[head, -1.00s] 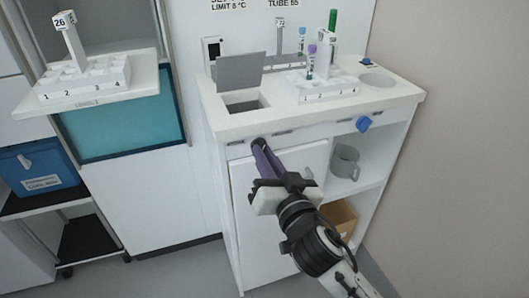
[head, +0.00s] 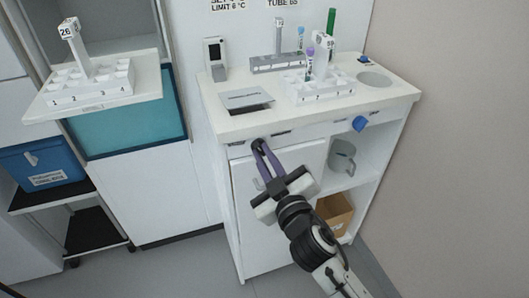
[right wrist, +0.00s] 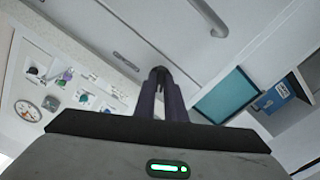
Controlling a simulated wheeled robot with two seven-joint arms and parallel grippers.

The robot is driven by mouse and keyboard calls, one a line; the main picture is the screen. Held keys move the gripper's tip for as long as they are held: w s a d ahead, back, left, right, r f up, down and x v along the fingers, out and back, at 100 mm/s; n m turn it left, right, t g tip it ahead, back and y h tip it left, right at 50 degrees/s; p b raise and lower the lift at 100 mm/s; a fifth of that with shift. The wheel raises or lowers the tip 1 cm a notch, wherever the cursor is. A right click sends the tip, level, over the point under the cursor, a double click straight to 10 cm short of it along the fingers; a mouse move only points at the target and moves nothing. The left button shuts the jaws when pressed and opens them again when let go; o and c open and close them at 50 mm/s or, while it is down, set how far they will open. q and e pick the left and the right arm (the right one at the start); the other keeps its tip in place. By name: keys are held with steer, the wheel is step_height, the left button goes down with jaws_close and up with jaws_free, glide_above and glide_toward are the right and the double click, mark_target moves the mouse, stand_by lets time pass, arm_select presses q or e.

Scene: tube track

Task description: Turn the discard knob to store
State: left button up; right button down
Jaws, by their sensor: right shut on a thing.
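A dark knob (head: 257,144) sits on the front panel of the white counter, below the hatch at the left. My right gripper (head: 264,151) reaches up from the lower right with its purple-grey fingers closed around this knob. Both fingers show one beside the other. In the right wrist view the fingertips (right wrist: 158,75) meet at the panel and hide most of the knob. The grey hatch lid (head: 247,99) lies flat in the counter top. The labels beside the knob are too small to read. My left gripper is not in view.
A blue knob (head: 360,124) is farther right on the same panel. A white rack (head: 318,90) with tubes and a grey holder (head: 277,62) stand on the counter (head: 225,125). A grey mug (head: 342,157) sits on the shelf below. A loaded tray shelf (head: 95,100) juts out at left.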

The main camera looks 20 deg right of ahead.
steer(key=shift+r+n, duration=0.1)
steer(key=shift+n, duration=0.7)
steer(key=c, duration=1.8)
jaws_free()
steer(key=shift+s, duration=0.1)
